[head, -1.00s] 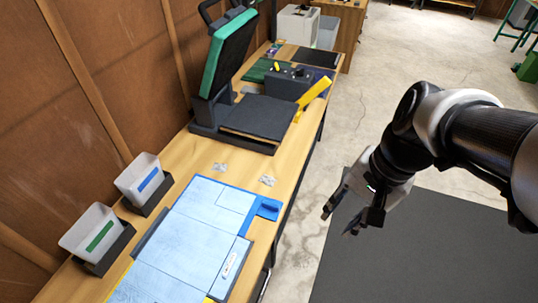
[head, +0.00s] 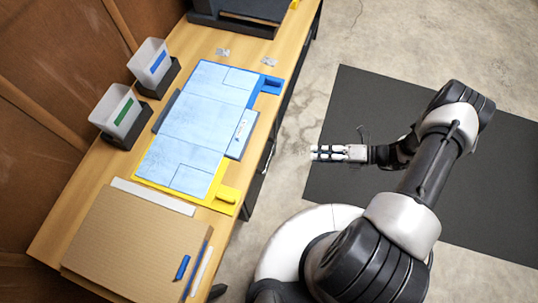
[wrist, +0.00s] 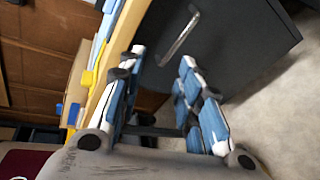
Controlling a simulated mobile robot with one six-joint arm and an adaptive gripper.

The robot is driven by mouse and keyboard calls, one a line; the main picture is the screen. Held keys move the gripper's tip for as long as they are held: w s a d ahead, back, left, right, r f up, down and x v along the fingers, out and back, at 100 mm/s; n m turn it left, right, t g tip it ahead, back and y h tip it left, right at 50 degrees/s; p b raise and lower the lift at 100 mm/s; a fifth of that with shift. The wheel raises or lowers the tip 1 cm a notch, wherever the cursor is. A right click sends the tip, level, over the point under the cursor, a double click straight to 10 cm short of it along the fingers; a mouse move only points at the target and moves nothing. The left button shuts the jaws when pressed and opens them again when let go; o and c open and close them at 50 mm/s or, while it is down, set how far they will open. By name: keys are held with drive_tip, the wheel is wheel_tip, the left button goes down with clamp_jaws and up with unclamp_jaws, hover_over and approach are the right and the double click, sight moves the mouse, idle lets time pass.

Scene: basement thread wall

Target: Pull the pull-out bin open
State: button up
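The pull-out bin (wrist: 226,50) shows in the wrist view as a dark grey front with a bar-shaped metal handle (wrist: 178,40), under the wooden table's edge. My gripper (wrist: 162,58) is open and empty, its two blue-padded fingers apart. The handle lies beyond the fingertips, roughly in line with the gap, and appears apart from them. In the head view my gripper (head: 315,153) points left toward the table's side, with floor showing between. There the bin is mostly hidden below the tabletop edge.
The wooden table (head: 85,190) carries a blue-and-yellow framed light board (head: 195,130), a cardboard sheet (head: 135,240), and two small bins, one with a blue label (head: 148,62) and one with green (head: 115,112). A dark mat (head: 450,205) lies on the floor. Bare floor lies beside the table.

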wheel_tip(320, 180, down, 6)
drive_tip(key=s+a+m+t, duration=0.1)
drive_tip(key=s+m+t, duration=0.1)
drive_tip(key=m, duration=0.2)
drive_tip(key=b, duration=0.1)
approach(269, 157)
drive_tip(key=shift+m+t, duration=0.3)
drive_tip(key=shift+m, duration=0.1)
drive_tip(key=x, duration=0.7)
drive_tip(key=f+x, duration=0.1)
drive_tip(key=x, duration=0.2)
drive_tip(key=shift+s+a, duration=0.15)
drive_tip(key=shift+s, duration=0.1)
clamp_jaws()
